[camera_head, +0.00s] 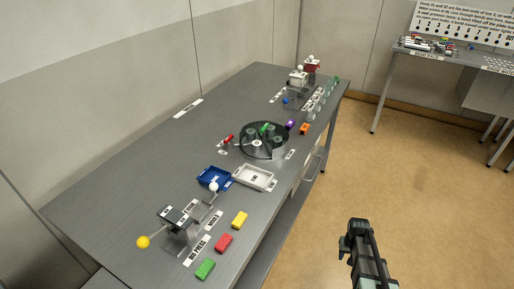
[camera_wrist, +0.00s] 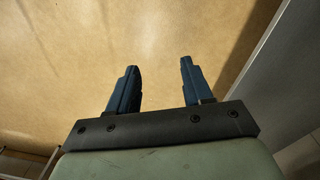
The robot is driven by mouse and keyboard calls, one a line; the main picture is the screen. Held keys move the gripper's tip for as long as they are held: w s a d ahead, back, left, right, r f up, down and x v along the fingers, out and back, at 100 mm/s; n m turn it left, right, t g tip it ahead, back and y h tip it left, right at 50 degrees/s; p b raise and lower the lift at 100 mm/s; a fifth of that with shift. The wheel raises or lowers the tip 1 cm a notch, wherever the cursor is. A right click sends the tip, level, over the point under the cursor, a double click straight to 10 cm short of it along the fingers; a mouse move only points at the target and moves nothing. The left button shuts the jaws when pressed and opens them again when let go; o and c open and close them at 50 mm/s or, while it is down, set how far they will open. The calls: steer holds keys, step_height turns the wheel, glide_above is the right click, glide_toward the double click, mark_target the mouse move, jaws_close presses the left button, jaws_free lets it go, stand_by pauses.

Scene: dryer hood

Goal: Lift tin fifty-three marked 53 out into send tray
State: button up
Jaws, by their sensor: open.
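My gripper (camera_head: 353,238) is open and empty, out over the floor to the right of the bench. In the wrist view, its two dark blue fingers stand apart (camera_wrist: 158,75) with only floor between them. A blue tray (camera_head: 203,181) and a white tray (camera_head: 268,185) lie side by side on the bench. Their labels are too small to read, so I cannot tell which is the send tray. A dark round turntable (camera_head: 245,147) stands behind them with small items on it, one green. I cannot make out a tin marked 53.
The grey bench (camera_head: 110,205) carries a lever press (camera_head: 178,220) with a yellow knob, and yellow (camera_head: 239,220), red (camera_head: 223,243) and green (camera_head: 205,268) blocks. More devices (camera_head: 298,85) stand at its far end. Open floor (camera_head: 400,180) lies to the right.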

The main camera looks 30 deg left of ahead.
mark_target(257, 143)
steer(key=w+a+r+n+t, duration=0.2)
steer(key=w+a+r+t, duration=0.1)
steer(key=w+a+r, duration=0.95)
steer(key=w+a+r+t+y, duration=0.1)
steer(key=w+a+r, duration=0.4)
steer(key=r, duration=0.4)
steer(key=w+a+r+t+y, duration=0.15)
steer(key=w+a+r, duration=0.3)
steer(key=r, duration=0.55)
steer(key=shift+n, duration=0.7)
steer(key=s+a+r, duration=0.1)
steer(key=a+r, duration=0.1)
steer(key=s+a+r, duration=0.1)
steer(key=a+r, duration=0.1)
steer(key=a, duration=0.1)
steer(key=s+a+r, duration=0.1)
steer(key=a+r, duration=0.1)
steer(key=a, duration=0.1)
steer(key=shift+a, duration=0.25)
steer(key=s+a+r+g, duration=0.3)
steer(key=s+a+r, duration=0.5)
steer(key=s+a, duration=0.5)
steer(key=shift+n+t+y, duration=0.25)
steer(key=shift+n+y, duration=0.15)
steer(key=shift+y, duration=0.05)
steer(key=x, duration=1.3)
steer(key=shift+s+a+f, duration=0.15)
steer(key=shift+f, duration=0.2)
steer(key=shift+c, duration=0.3)
steer(key=c, duration=0.6)
